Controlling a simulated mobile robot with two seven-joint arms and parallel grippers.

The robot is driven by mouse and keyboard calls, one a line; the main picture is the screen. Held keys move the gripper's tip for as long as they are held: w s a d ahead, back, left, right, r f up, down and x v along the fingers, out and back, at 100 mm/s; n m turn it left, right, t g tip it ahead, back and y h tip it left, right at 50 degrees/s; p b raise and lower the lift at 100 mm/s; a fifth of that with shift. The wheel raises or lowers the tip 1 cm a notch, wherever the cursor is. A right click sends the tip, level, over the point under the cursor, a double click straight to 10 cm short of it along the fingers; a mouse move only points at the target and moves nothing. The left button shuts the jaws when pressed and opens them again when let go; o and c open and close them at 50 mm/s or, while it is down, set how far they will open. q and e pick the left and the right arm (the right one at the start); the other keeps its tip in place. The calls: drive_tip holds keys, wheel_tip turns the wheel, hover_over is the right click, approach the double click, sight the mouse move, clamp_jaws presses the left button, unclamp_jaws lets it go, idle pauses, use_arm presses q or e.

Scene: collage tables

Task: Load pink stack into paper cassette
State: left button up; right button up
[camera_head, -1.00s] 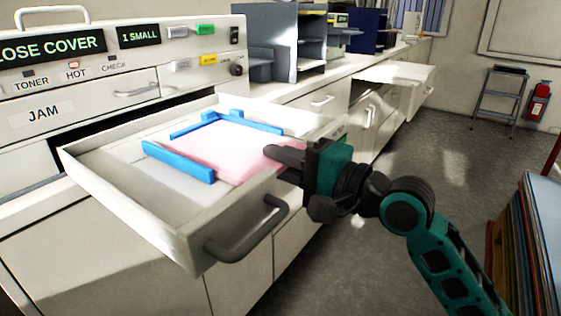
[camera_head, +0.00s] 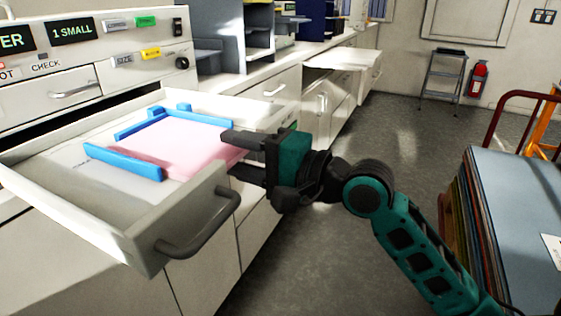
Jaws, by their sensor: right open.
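The pink stack (camera_head: 175,145) lies flat inside the paper cassette (camera_head: 200,200), a pale open drawer pulled out of the copier. Blue guides (camera_head: 125,161) stand along its near-left side and its far side. My right gripper (camera_head: 238,155) is open, with dark fingers spread at the drawer's right side. The upper finger reaches over the right rim, close to the stack's right edge; the lower finger is just outside the wall. Nothing shows between the fingers. My left gripper is not in view.
The cassette's grey handle (camera_head: 205,228) sticks out at the front. The copier panel (camera_head: 90,45) stands behind at left. A cart of stacked sheets (camera_head: 515,200) is at right. A step stool (camera_head: 443,80) and fire extinguisher (camera_head: 478,78) are by the far wall. The floor between is clear.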

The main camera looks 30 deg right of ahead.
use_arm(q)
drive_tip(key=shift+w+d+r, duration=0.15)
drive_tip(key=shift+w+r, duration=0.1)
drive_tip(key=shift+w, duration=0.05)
use_arm(e)
drive_tip(key=v, duration=1.1)
drive_tip(key=shift+s, duration=0.15)
drive_tip(key=shift+d, duration=0.1)
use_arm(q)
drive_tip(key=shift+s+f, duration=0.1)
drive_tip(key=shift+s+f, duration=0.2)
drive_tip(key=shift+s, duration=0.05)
